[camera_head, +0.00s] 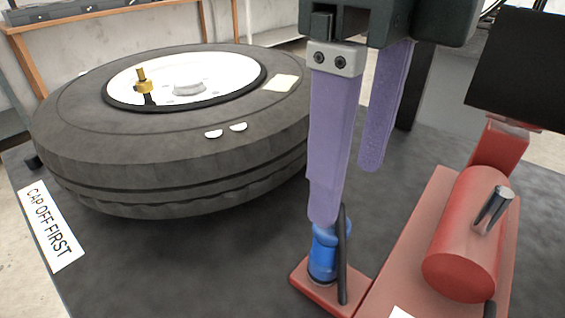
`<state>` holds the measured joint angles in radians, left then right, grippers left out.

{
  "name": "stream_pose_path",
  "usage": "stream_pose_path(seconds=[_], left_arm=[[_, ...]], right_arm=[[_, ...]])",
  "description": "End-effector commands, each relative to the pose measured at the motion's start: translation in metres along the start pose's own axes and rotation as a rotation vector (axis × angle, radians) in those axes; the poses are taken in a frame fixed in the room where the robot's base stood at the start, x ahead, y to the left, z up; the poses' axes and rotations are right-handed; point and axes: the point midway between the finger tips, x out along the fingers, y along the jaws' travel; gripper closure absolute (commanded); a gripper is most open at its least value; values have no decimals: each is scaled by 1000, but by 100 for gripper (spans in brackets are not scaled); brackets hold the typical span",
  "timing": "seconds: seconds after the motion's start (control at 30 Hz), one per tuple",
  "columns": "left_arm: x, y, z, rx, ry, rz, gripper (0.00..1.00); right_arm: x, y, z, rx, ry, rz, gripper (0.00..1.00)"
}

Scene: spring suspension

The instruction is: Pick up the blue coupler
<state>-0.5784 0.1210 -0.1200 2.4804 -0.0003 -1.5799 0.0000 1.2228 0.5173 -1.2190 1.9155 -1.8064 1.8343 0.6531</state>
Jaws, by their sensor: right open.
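The blue coupler (322,262) stands about upright on a small red base at the lower middle, beside a thin dark post. My right gripper (348,193) comes down from the top with two purple fingers. They are apart, and no object shows between them. The nearer finger's tip is right at the top of the coupler and hides part of it. I cannot tell whether they touch. The other finger's tip is higher and farther back, to the right of the coupler. My left gripper is not in view.
A large black tyre (160,180) with a white hub and a brass valve (143,82) lies at the left. A red cylinder (465,245) on a red plate stands at the right. A "CAP OFF FIRST" label (51,228) lies front left. Dark table surface (190,265) is clear in front.

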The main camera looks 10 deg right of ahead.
Motion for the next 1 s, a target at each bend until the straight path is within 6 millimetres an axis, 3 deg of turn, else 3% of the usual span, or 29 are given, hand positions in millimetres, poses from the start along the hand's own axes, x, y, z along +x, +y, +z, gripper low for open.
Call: stream_pose_path(seconds=[0.5, 0.77, 1.0], left_arm=[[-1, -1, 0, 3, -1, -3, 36], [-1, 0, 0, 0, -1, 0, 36], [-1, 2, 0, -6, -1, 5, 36]], right_arm=[[64, 3, 6, -1, 1, 6, 29], [67, 3, 7, -2, -2, 4, 29], [67, 3, 7, -2, -2, 5, 53]])
